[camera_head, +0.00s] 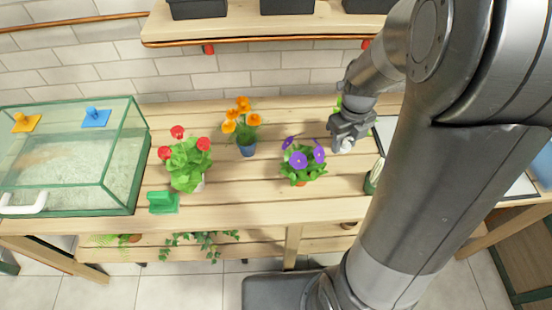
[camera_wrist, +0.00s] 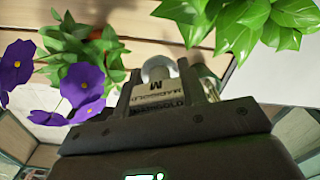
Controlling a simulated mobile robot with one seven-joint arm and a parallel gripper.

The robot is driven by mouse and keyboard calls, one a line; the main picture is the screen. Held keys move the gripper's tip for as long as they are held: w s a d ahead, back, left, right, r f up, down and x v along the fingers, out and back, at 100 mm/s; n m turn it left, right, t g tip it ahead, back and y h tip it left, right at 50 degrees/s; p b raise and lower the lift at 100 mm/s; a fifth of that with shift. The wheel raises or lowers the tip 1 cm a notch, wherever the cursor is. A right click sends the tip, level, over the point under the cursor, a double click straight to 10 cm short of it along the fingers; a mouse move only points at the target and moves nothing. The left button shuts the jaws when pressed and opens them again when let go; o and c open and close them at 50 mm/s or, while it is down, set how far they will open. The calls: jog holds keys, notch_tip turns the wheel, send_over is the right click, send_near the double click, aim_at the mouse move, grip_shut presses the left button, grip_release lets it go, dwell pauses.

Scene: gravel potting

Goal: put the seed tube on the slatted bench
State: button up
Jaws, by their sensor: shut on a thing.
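My gripper (camera_head: 349,132) is over the right part of the slatted bench (camera_head: 235,170), just to the right of the purple-flowered pot. In the wrist view its jaws are shut on the seed tube (camera_wrist: 155,92), which has a pale label reading "M" and what looks like "MARIGOLD", and a rounded, greyish end. In the head view only a small whitish end of the tube (camera_head: 347,146) shows below the jaws. The rest is hidden by the fingers. I cannot tell whether the tube touches the bench.
Purple (camera_head: 299,160), orange (camera_head: 246,128) and red (camera_head: 186,162) flower pots stand on the bench. A glass tank (camera_head: 75,205) and a green scoop-like piece (camera_head: 163,202) are at left. A shelf (camera_head: 235,28) hangs above. Bare slats lie in front of the pots.

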jog(key=shift+s+a+f, duration=0.1)
jog(key=shift+s+a, duration=0.05)
jog(key=shift+a, duration=0.2)
notch_tip(320, 180, down, 10)
jog(key=shift+r, duration=0.1)
dwell(0.4)
jog(key=o, duration=1)
